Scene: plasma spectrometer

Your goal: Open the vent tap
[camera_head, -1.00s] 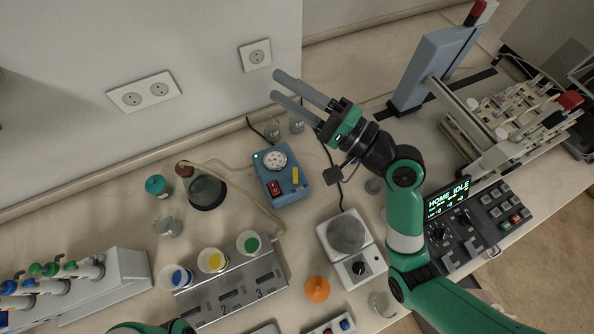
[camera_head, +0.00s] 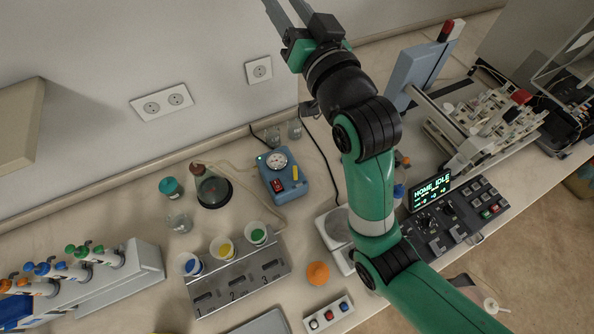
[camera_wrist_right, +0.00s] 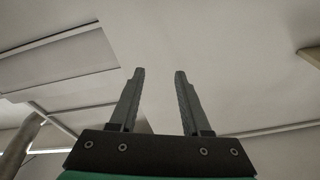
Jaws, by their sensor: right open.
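The blue box (camera_head: 284,176) with a round gauge (camera_head: 277,160) and a red switch (camera_head: 278,185) stands on the bench near the wall. A small yellow lever (camera_head: 295,173) on its right side looks like the vent tap. My right gripper (camera_head: 287,12) is raised at the top of the head view, well away from the box, its fingertips near or past the frame edge. In the right wrist view the gripper (camera_wrist_right: 160,72) is open and empty, pointing at ceiling and wall surfaces. My left gripper is not in view.
A hose runs from the stoppered flask (camera_head: 212,188) left of the box. A rack with several numbered slots and cups (camera_head: 240,285), an orange bulb (camera_head: 317,273) and a hotplate (camera_head: 335,230) stand in front. My right arm crosses above the control panel (camera_head: 455,215).

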